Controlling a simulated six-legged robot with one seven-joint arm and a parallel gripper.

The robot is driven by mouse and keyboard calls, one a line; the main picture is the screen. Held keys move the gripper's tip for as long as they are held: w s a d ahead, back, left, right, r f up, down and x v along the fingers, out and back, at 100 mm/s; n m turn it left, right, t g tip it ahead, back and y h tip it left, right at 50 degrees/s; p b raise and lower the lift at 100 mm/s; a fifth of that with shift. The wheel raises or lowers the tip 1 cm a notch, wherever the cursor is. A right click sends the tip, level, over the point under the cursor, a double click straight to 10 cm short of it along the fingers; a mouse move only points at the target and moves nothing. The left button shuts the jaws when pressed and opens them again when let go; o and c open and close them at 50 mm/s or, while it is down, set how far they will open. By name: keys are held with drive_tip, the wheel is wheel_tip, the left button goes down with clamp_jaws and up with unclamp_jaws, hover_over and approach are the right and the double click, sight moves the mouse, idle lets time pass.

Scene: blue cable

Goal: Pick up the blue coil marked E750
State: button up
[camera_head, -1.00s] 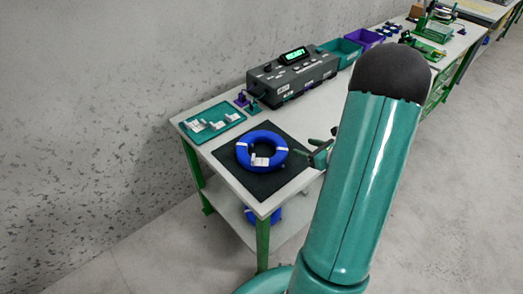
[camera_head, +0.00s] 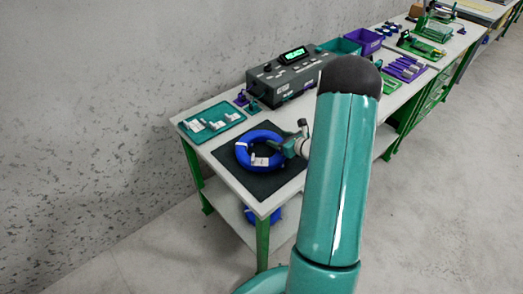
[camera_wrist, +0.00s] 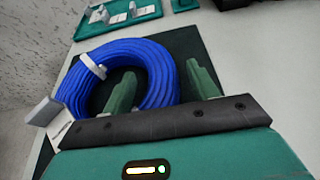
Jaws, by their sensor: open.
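A blue coil (camera_head: 244,158) of cable lies flat on a black mat (camera_head: 268,188) at the near end of the table. It has white ties and a white tag whose writing is too small to read. In the wrist view the coil (camera_wrist: 160,66) fills the left half, with a white tie and pale tag at its left. My gripper (camera_head: 297,140) is at the coil's right side, open. In the wrist view its green fingers (camera_wrist: 162,84) point at the coil, one over the ring's inner opening and one outside its right edge. The coil's near part is hidden by the gripper body.
A teal tray (camera_head: 211,122) with white pieces lies behind the mat. A dark grey device (camera_head: 291,78) with a green display stands farther along the table. A purple bin (camera_head: 363,41) is beyond it. Another blue coil (camera_head: 277,214) sits on the lower shelf.

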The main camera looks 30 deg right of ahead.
clamp_jaws()
drive_tip(key=shift+d, duration=0.1)
idle(0.4)
